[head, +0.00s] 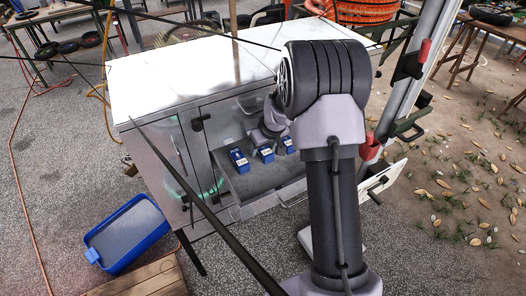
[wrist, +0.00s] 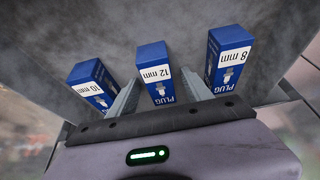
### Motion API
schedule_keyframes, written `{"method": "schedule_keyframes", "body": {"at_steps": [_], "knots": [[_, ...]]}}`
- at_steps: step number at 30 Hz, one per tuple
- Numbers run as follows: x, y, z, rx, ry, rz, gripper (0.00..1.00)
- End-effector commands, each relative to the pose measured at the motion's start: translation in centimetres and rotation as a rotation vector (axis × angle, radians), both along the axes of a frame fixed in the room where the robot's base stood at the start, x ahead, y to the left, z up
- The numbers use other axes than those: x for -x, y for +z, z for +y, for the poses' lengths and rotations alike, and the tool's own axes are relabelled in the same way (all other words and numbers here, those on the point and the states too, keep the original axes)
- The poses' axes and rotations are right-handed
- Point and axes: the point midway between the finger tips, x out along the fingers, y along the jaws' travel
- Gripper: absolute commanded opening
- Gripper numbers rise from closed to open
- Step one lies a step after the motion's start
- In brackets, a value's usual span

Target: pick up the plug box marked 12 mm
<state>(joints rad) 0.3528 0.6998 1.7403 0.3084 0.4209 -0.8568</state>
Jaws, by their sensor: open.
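The blue plug box marked 12 mm (wrist: 153,62) lies in the middle of a row of three in the wrist view. It is also the middle box in the head view (head: 265,155), in an open drawer (head: 240,192) of the cart. My gripper (wrist: 161,90) is open, with one finger to each side of the 12 mm box. I cannot tell whether the fingers touch it. The box marked 10 mm (wrist: 92,80) is to its left and the box marked 8 mm (wrist: 230,57) to its right in the wrist view. My arm hides part of the drawer in the head view.
The left finger is close to the 10 mm box and the right finger close to the 8 mm box. The grey drawer floor (wrist: 120,25) is bare beyond the boxes. A white cart top (head: 180,75) rises behind the drawer. A blue tray (head: 127,235) is on the ground at left.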

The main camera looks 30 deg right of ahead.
Motion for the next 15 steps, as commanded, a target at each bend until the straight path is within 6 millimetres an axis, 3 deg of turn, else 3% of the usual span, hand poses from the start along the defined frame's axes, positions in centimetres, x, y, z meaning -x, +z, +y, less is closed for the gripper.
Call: {"method": "schedule_keyframes", "body": {"at_steps": [7,15], "knots": [[0.00,-0.28,0.00,0.000,0.000,0.000,0.58],[0.02,-0.19,0.00,0.000,0.000,0.000,0.05]]}}
